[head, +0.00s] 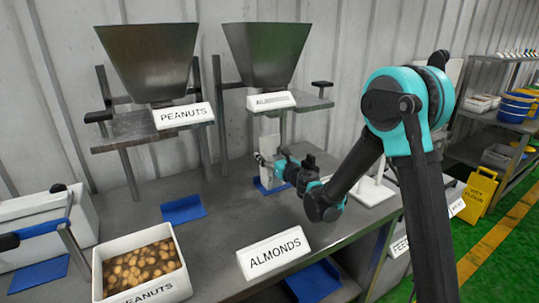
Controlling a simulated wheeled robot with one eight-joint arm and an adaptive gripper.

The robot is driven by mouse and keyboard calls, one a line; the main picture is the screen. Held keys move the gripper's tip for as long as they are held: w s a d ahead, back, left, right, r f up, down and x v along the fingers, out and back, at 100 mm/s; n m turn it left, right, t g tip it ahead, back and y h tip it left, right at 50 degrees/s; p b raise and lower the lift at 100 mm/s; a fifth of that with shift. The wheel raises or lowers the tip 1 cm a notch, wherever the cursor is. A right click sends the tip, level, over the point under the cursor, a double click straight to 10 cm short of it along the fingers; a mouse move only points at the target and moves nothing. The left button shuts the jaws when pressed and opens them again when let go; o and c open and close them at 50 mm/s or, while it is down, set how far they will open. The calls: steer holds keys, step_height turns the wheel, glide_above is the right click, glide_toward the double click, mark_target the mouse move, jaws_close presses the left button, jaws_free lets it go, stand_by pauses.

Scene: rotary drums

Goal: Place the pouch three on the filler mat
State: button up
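A small pale upright item (266,147), which may be the pouch, is under the hopper marked with a partly hidden label starting "AL". A blue mat (268,188) lies on the bench just below it. My gripper (280,168) reaches in from the right at the item and overlaps it in the picture. The fingers are too small and hidden to tell whether they are shut on it, and I cannot tell whether the item touches the mat. No "three" marking can be read.
The peanuts hopper (150,60) stands left over a metal shelf. Another blue mat (183,209) lies empty on the bench. A peanut bin (143,265) and an almonds sign (273,252) are at the front. A white stand (371,190) is right of my gripper. Mid-bench is clear.

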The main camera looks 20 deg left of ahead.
steer(key=o, duration=0.4)
steer(key=shift+c, duration=0.2)
steer(key=shift+r, duration=0.1)
steer(key=shift+s+d, duration=0.15)
steer(key=shift+d, duration=0.05)
steer(key=v, duration=1.1)
steer(key=shift+s+d, duration=0.2)
